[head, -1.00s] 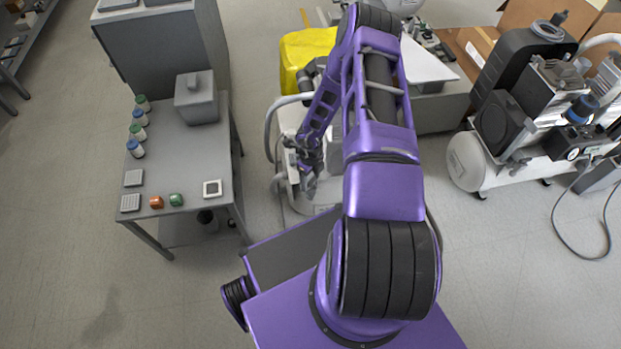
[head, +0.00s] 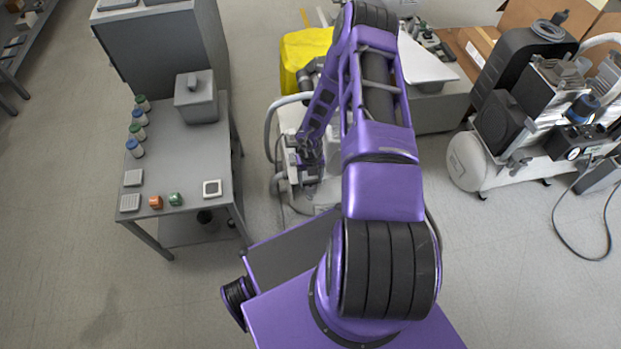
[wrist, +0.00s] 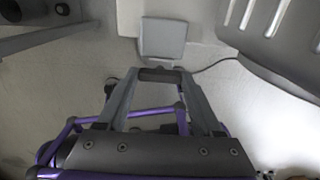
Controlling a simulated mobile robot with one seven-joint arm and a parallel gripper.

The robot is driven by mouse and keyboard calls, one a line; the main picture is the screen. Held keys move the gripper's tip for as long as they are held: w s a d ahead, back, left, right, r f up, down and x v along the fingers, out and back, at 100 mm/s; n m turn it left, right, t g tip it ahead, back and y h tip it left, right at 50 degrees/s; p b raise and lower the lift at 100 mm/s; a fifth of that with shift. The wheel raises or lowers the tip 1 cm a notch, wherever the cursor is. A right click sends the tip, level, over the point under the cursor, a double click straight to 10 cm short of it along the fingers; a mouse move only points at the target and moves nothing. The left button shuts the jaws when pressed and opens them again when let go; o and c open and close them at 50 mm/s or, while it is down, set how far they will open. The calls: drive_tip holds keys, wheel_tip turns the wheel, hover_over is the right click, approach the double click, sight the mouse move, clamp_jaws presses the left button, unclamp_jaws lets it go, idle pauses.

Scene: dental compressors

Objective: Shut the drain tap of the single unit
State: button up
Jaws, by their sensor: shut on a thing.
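The single unit (head: 290,120) is the pale machine behind my arm, with a grey hose looping at its left side. My arm hides much of it. My gripper (head: 306,184) is low at its near side, small and partly lost among the machine's parts. In the wrist view my gripper (wrist: 160,78) has its two fingers on a short dark bar, which looks like the handle of the drain tap (wrist: 160,74). The fingers are shut on it. The tap's body and its exact angle cannot be made out.
A grey table (head: 185,155) with jars and small blocks stands at the left. A yellow cover (head: 303,50) lies behind the unit. Another compressor (head: 490,160) stands at the right. In the wrist view, a grey square pad (wrist: 162,40) and a thin cable lie beyond the fingers.

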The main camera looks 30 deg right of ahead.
sight(310, 181)
idle(0.5)
drive_tip(key=o, duration=1.4)
drive_tip(key=shift+c, duration=0.2)
wheel_tip(310, 181, up, 18)
drive_tip(key=p, duration=0.4)
drive_tip(key=shift+f, duration=0.25)
